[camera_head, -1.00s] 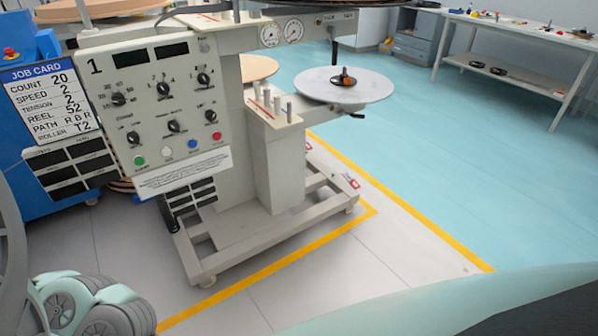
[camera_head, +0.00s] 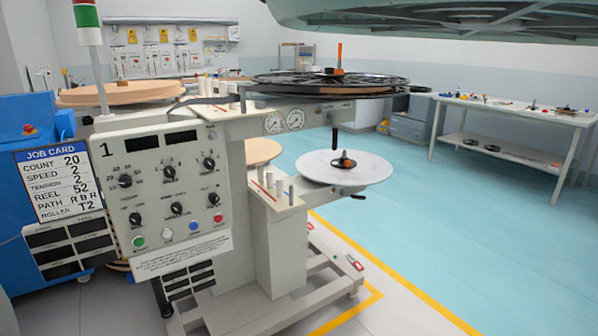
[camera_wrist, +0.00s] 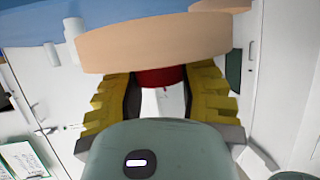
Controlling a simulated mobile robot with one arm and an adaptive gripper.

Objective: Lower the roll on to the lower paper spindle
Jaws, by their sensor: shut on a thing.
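In the wrist view, my gripper (camera_wrist: 162,84) has its yellow fingers closed about a red piece (camera_wrist: 160,76). A tan, round-edged roll (camera_wrist: 150,42) lies just beyond the fingertips, against the red piece; whether the two are joined cannot be told. The head view does not show my gripper. There, the machine has two lower discs: a pale plate (camera_head: 320,172) with a dark upright post and orange hub (camera_head: 343,162) at right, and a partly hidden tan disc (camera_head: 262,151) behind the column. Which is the lower paper spindle is unclear.
Above the pale plate is a large black reel (camera_head: 330,84). An upper tan disc (camera_head: 120,93) is at left. The control panel (camera_head: 165,185) faces me, with a blue cabinet (camera_head: 40,140) beside it. A bench (camera_head: 515,108) stands back right; blue floor between is clear.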

